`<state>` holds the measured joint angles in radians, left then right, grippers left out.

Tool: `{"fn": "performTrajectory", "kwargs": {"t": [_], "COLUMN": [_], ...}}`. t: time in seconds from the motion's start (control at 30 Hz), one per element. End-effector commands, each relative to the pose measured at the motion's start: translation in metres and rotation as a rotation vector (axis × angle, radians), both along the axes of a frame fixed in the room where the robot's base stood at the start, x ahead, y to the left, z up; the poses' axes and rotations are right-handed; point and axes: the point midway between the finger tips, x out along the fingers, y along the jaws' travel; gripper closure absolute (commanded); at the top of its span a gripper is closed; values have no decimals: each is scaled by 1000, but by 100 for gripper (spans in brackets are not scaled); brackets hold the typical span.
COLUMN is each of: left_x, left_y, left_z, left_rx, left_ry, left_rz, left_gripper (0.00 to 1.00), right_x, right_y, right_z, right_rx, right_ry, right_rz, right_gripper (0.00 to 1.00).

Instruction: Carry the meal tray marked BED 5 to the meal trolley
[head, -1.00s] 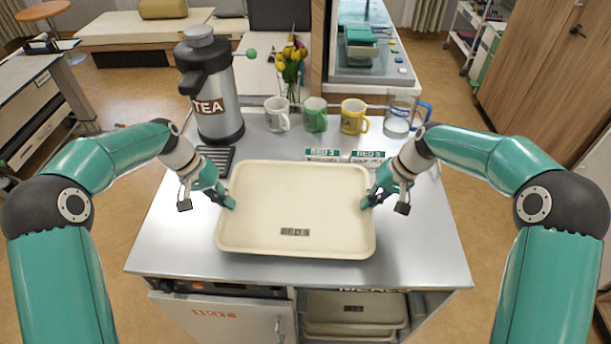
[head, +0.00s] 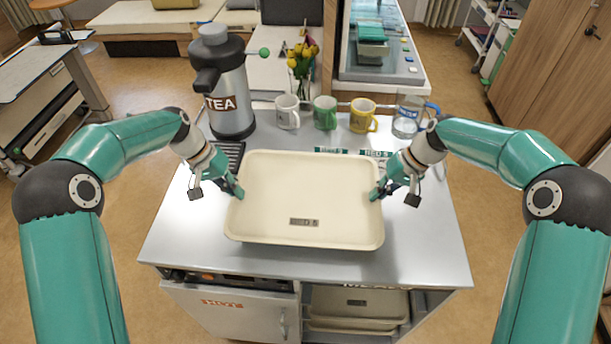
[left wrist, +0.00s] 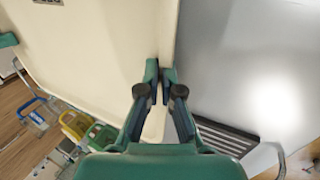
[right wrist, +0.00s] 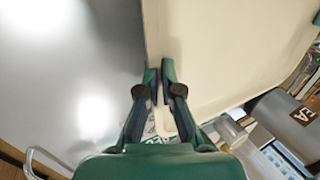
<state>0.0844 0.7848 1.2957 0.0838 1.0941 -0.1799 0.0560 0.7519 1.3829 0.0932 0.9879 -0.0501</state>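The cream meal tray (head: 305,190) with a dark label reading BED 5 (head: 304,222) on its near edge looks level over the trolley's metal top. How high it is above the top is hard to tell. My left gripper (head: 237,190) is shut on its left rim; the left wrist view shows the fingers (left wrist: 160,76) on either side of the rim. My right gripper (head: 377,192) is shut on its right rim, also seen in the right wrist view (right wrist: 159,76). The meal trolley (head: 425,245) has a door marked HOT (head: 222,304) and an open bay with stacked trays (head: 355,300).
A TEA flask (head: 230,95) stands at the back left, beside a dark grille (head: 231,150). White (head: 287,112), green (head: 325,113) and yellow (head: 362,115) mugs and a jug (head: 406,120) line the back. The right part of the top is clear.

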Motion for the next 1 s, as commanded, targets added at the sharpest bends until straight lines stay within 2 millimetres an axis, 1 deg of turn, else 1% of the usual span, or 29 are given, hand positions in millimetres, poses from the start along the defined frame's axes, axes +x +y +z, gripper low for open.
{"fn": "performTrajectory", "kwargs": {"t": [0.03,0.17,0.37,0.97,1.0], "left_x": [1,1,1,1,0], "left_y": [4,4,4,4,4], "left_z": [0,-3,-12,-54,-49], "left_rx": [6,6,6,6,6], "left_ry": [-4,-4,-4,-4,-4], "left_rz": [3,3,3,4,4], "left_gripper": [100,100,100,100,90], "right_x": [1,1,1,1,1], "right_y": [-4,-4,-4,-4,-4], "right_z": [0,-3,-12,-54,-49], "right_rx": [-5,-5,-5,-5,-5], "right_ry": [-3,-4,-4,-4,-5], "right_rz": [-3,-3,-3,-2,-1], "right_gripper": [100,100,100,100,90]}}
